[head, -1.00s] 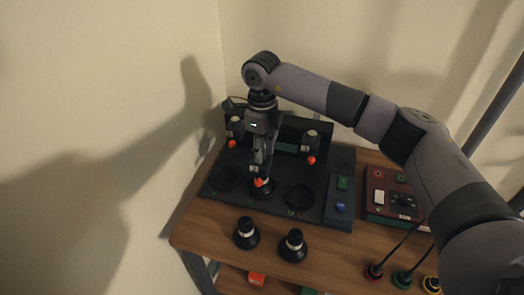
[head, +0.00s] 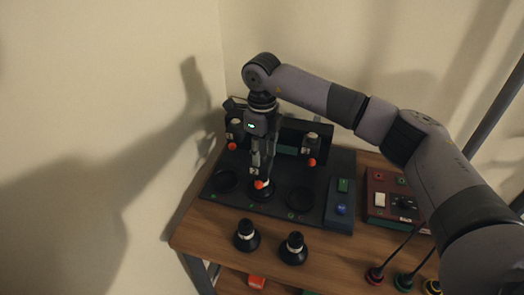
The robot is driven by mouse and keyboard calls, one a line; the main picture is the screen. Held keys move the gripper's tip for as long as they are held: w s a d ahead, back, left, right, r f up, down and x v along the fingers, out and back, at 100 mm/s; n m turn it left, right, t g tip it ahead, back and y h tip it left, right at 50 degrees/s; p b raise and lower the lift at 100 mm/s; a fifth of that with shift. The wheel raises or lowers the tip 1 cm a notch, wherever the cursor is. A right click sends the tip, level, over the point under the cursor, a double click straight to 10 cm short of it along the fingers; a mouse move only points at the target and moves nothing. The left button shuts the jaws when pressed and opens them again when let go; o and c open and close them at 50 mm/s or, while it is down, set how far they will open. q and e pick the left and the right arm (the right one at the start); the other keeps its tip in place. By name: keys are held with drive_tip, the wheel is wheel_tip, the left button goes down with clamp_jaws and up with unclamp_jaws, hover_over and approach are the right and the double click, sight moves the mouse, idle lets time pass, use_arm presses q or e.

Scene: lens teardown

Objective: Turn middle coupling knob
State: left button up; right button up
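My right gripper (head: 262,175) points straight down over the middle station of the black fixture (head: 318,212). Its fingers are around or right at the top of the middle coupling knob, and they hide most of it. An orange-red tip (head: 259,184) shows at the fingers. A dark round base (head: 262,195) with a light band stands below them. The fingers look close together, but whether they grip the knob is too small to tell. My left gripper is not in the head view.
Left and right stations (head: 235,127) (head: 311,141) carry orange-tipped units. Two black lens pieces (head: 246,236) (head: 293,249) stand on the wooden table (head: 205,240) in front. A red control box (head: 390,197) and colored plugs (head: 403,281) are at right. A wall is close on the left.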

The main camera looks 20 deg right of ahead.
sight(262, 155)
drive_tip(key=shift+o, duration=0.7)
wheel_tip(262, 155, up, 12)
drive_tip(key=shift+f, duration=0.1)
idle(0.4)
